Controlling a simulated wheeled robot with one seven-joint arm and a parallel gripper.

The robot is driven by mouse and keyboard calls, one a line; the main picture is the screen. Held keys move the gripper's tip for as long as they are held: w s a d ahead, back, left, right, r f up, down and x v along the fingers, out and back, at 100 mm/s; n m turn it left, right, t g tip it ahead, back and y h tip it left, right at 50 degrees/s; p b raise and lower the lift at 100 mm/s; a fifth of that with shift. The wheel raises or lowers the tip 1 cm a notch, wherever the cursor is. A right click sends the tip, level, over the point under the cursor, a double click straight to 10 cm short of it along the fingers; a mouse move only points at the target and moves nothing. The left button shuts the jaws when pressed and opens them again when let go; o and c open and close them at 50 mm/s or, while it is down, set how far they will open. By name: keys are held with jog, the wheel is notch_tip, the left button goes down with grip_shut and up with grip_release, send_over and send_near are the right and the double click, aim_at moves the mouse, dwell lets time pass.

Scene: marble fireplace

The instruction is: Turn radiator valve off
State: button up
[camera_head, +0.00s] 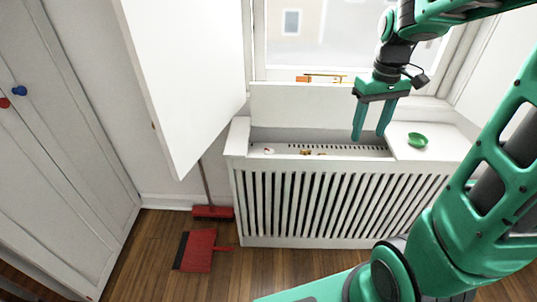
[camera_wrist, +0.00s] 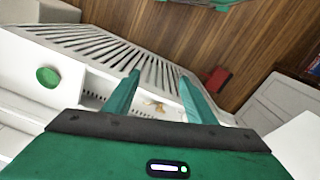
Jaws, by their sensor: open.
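The radiator sits inside a white slatted cover (camera_head: 340,205) below the window, with an open recess in its top. A small brass valve (camera_head: 308,152) shows low in the recess, partly hidden by the front edge. My gripper (camera_head: 370,138) is open and empty, above the right part of the recess, to the right of the valve. Its two teal fingers point down and appear apart from the valve. It also shows in the wrist view (camera_wrist: 160,78).
A green bowl (camera_head: 417,140) sits on the cover's top at the right. A white panel (camera_head: 195,75) hangs at the left. A red dustpan (camera_head: 196,250) and a broom (camera_head: 212,212) are on the wooden floor. A white cabinet (camera_head: 60,130) stands far left.

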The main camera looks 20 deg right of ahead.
jog(key=w+a+f+n, duration=0.1)
jog(key=w+f+n, duration=0.1)
jog(key=w, duration=0.4)
jog(key=w+a+f+n, duration=0.2)
jog(key=w, duration=0.4)
jog(key=n, duration=1)
send_over(271, 150)
notch_tip(271, 150, down, 18)
jog(key=shift+s+a+r, duration=0.1)
jog(key=shift+a+r, duration=0.05)
notch_tip(271, 150, down, 10)
jog(key=shift+f, duration=0.2)
jog(key=c, duration=1)
